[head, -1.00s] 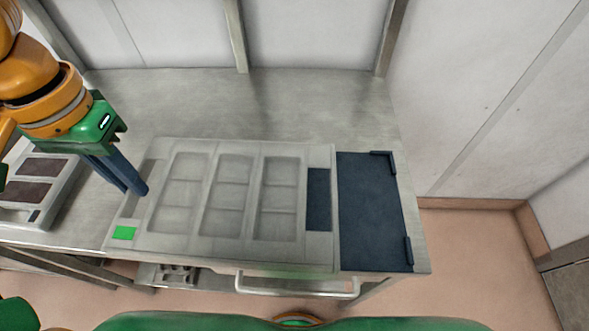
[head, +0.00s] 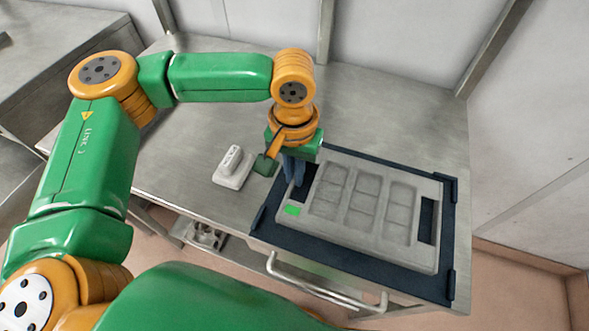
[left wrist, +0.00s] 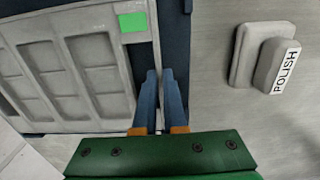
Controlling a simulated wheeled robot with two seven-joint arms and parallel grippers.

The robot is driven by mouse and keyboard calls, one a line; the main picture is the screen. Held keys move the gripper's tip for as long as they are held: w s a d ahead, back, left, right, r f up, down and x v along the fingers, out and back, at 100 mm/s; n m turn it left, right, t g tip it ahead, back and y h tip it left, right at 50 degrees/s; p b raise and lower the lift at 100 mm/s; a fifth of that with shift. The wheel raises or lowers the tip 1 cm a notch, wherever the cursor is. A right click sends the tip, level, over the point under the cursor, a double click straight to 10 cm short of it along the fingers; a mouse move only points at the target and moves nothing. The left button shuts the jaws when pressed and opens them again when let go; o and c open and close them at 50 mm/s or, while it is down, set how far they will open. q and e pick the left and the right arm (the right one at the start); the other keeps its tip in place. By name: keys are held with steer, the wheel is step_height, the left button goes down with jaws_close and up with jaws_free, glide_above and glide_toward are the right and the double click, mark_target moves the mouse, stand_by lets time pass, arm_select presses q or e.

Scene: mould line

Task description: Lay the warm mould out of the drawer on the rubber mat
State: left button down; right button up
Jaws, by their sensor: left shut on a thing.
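The mould (head: 345,235) is a grey slab with rows of shallow recesses and a green label at its left end. It lies over the dark blue rubber mat (head: 300,240), roughly lined up with it, with mat showing along its edges. Whether it rests fully on the mat or is held just above is unclear. My left gripper (head: 296,180) is shut on the bar at the mould's left end. In the left wrist view its fingers (left wrist: 160,76) are at the mould's edge (left wrist: 140,60), close together. My right gripper is not in view.
A pale block marked POLISH (left wrist: 283,65) stands on the steel table left of the mould, and shows in the head view (head: 233,165). Raised dark corner pieces (head: 449,187) edge the mat. A metal handle (head: 325,290) runs along the table's front. The table behind is clear.

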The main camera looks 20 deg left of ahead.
arm_select(q)
steer(key=c, duration=1)
jaws_free()
steer(key=shift+f, duration=0.1)
step_height(320, 180, up, 12)
steer(key=shift+r, duration=0.2)
